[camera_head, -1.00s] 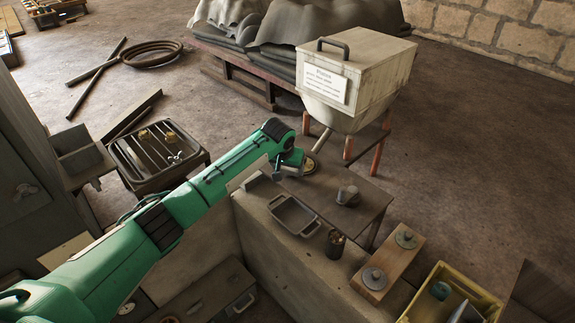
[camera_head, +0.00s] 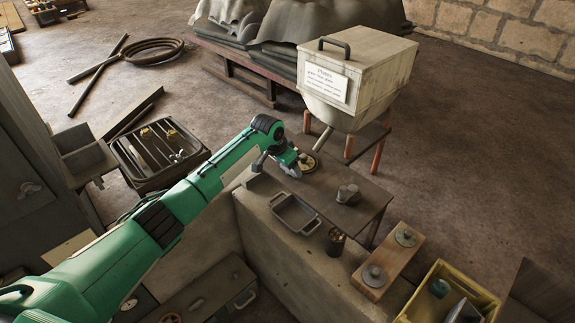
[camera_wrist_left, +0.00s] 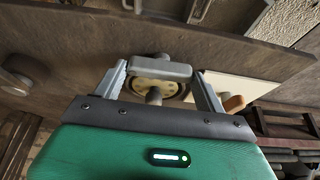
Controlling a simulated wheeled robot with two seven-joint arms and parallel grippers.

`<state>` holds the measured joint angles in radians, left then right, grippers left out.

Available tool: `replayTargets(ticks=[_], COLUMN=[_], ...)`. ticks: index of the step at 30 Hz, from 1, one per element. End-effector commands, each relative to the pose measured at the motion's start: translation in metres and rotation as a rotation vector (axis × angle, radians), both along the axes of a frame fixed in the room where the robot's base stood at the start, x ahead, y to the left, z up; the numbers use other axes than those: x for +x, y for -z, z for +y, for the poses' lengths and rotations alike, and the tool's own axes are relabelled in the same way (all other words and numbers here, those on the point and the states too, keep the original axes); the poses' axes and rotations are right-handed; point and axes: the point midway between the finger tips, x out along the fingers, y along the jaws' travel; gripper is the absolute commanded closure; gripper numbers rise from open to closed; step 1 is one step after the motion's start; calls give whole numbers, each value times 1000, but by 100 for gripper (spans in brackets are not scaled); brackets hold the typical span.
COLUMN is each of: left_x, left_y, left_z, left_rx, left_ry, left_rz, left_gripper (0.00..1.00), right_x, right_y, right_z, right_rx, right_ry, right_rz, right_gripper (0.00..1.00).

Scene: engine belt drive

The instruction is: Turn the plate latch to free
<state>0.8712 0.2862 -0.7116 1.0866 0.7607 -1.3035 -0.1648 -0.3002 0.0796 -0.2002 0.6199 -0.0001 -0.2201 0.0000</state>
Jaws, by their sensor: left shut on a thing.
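The plate latch shows in the left wrist view as a grey bar (camera_wrist_left: 160,70) with rounded ends, set across a round brass-coloured plate (camera_wrist_left: 147,91). My left gripper (camera_wrist_left: 164,88) has one finger at each end of the bar and is shut on it. In the head view my left gripper (camera_head: 291,167) is at the far end of the workbench, and the round plate (camera_head: 308,162) is partly hidden behind it. The exact angle of the latch is hard to tell. My right gripper is not in view.
A metal tray (camera_head: 295,214), a dark cup (camera_head: 335,242) and a grey lump-shaped part (camera_head: 348,195) are on the bench nearby. A pale hopper (camera_head: 355,75) on legs stands just behind. A wooden block with two discs (camera_head: 387,262) and a yellow crate (camera_head: 487,293) are at right.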

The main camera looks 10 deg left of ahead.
Motion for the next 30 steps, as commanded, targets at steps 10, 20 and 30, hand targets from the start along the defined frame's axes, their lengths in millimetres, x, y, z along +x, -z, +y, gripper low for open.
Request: replayTargets(ticks=[10, 20, 30], left_x=[0, 0, -10], left_y=[-1, -1, -31], left_z=[0, 0, 8], left_rx=[0, 0, 0], left_ry=[2, 1, 1], left_rz=[-1, 0, -5], left_gripper=[18, 6, 6], right_x=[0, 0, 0], right_y=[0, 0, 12], right_z=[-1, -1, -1], right_rx=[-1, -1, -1], right_ry=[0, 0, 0], right_rz=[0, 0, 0], right_gripper=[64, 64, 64])
